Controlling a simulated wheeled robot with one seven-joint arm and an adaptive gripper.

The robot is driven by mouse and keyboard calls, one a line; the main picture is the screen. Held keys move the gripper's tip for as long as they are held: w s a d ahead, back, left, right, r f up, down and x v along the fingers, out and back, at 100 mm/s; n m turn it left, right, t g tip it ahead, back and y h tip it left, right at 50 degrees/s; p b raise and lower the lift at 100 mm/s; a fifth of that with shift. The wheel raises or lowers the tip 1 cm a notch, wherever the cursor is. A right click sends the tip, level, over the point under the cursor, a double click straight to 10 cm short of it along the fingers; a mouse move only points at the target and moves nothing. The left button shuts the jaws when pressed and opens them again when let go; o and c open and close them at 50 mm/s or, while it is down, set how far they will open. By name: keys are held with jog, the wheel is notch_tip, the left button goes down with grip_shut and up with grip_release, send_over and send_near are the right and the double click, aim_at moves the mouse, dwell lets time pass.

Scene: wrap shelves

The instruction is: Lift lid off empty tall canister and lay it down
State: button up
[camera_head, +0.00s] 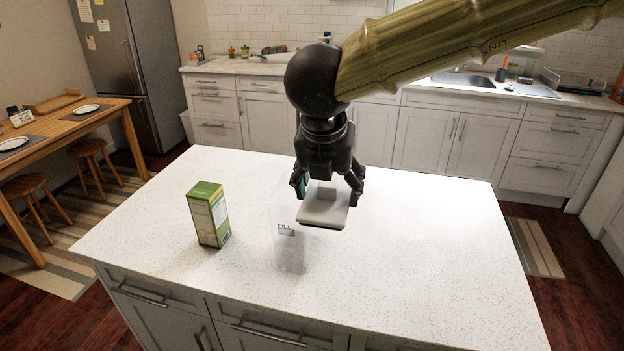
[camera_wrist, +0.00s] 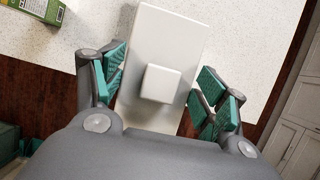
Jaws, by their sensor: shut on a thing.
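A light grey rectangular lid (camera_head: 323,208) with a square knob is held between the fingers of my gripper (camera_head: 328,188). In the wrist view the lid (camera_wrist: 168,35) lies between the teal finger pads of my gripper (camera_wrist: 163,85), its knob facing the camera. The clear tall canister (camera_head: 290,252), with a label reading "FILL", stands upright on the white counter and looks empty. The lid is to the right of the canister's body and overlaps its upper right edge in the head view. The canister's rim is faint and partly hidden.
A green box (camera_head: 208,214) stands to the left of the canister; its corner also shows in the wrist view (camera_wrist: 38,12). The speckled white countertop (camera_head: 430,250) is clear on the right and at the front. Cabinets and a sink line the back wall.

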aim_at(337, 202)
jog(key=shift+s+d+r, duration=0.1)
jog(key=shift+s+d, duration=0.25)
jog(key=shift+s, duration=0.3)
jog(key=shift+s+d+r, duration=0.1)
jog(key=shift+s+d, duration=0.2)
jog(key=shift+s, duration=0.3)
jog(key=shift+r+p, duration=1.55)
jog(key=shift+r, duration=0.15)
